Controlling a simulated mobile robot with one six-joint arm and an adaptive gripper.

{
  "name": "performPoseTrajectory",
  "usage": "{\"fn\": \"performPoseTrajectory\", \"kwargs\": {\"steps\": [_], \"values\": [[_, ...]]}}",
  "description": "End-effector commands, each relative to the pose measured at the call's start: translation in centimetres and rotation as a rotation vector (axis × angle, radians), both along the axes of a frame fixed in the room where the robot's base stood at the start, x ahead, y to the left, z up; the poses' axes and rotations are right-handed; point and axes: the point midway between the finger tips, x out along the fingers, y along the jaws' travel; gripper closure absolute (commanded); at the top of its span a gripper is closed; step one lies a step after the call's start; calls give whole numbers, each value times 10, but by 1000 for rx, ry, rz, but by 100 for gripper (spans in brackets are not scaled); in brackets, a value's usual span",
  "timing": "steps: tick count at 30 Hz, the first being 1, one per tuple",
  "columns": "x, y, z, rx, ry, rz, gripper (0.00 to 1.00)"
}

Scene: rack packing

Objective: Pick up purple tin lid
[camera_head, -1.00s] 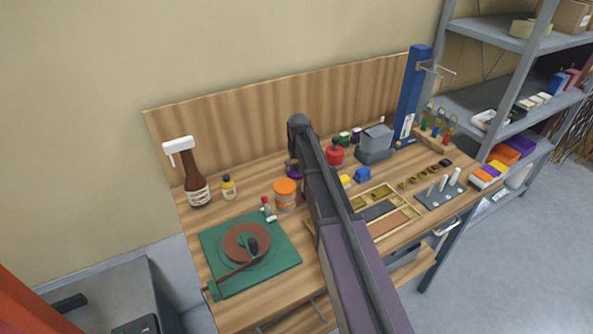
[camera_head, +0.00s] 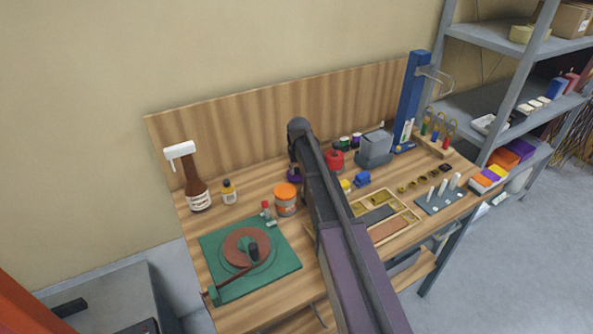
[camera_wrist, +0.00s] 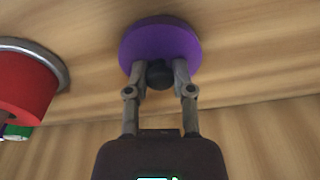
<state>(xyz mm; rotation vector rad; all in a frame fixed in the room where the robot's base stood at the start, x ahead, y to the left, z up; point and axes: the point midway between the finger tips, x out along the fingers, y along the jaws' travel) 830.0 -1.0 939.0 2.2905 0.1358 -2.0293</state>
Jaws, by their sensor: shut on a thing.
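The purple tin lid (camera_wrist: 160,40) is a round purple disc with a dark round knob (camera_wrist: 159,75). My gripper (camera_wrist: 160,72) is shut on the knob in the wrist view. The lid lies against or just above the wooden bench top; I cannot tell whether it touches. In the head view the lid (camera_head: 294,175) shows as a small purple patch left of my arm, near the back of the bench. My arm hides part of it, and the gripper's fingertips are hard to make out there.
A red container (camera_head: 334,160) stands right of the lid; a red one with a grey rim (camera_wrist: 28,85) is close in the wrist view. An orange-lidded jar (camera_head: 286,200) stands in front. A wooden backboard (camera_head: 240,134) is behind.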

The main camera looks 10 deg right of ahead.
Motion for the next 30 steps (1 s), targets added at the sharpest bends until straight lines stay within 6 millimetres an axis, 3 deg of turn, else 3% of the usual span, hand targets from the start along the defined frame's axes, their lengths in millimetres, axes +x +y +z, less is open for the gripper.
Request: {"fn": "performPoseTrajectory", "kwargs": {"steps": [21,30], "values": [[0,-1,70,0,0,-1,100],[0,-1,90,0,0,-1,100]]}}
